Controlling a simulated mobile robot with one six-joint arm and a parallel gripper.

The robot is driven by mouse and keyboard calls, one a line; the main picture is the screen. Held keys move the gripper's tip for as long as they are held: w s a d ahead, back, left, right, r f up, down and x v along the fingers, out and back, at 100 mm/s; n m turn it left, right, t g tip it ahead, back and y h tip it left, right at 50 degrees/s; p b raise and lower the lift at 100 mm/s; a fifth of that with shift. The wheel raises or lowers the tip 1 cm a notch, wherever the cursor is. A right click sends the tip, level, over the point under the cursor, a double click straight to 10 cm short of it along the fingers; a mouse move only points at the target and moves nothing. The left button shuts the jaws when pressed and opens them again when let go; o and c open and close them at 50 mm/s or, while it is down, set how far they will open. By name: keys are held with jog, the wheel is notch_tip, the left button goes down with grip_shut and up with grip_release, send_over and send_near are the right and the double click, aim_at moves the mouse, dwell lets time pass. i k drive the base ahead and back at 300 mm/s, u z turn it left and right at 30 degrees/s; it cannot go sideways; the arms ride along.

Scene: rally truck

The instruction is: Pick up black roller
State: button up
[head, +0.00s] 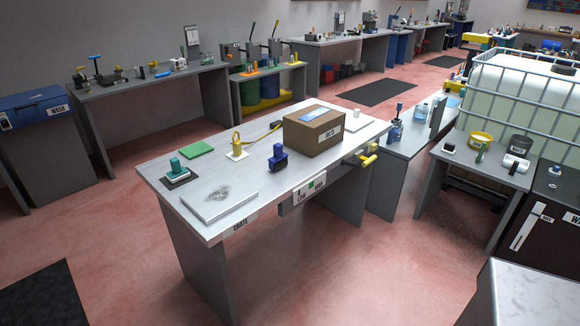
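I cannot single out a black roller for certain in the head view. Small dark pieces (98,76) stand on the back left bench, too small to identify. On the right-hand bench are a dark tub (520,145) and a white cylinder-like piece with dark parts (516,163). On the near grey table, a dark blue block-shaped item with a knob (278,158) stands left of a cardboard box. My gripper does not show in this view.
The near table (260,190) also holds the cardboard box (314,132), a green pad (197,149), a green-topped item (175,168) and a flat silver plate (218,200). A caged white tank (520,95) stands at right. Reddish floor (120,240) is open at left.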

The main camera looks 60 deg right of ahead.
aim_at(279, 161)
jog(key=k, duration=1)
jog(key=z, duration=0.55)
jog(key=i, duration=0.6)
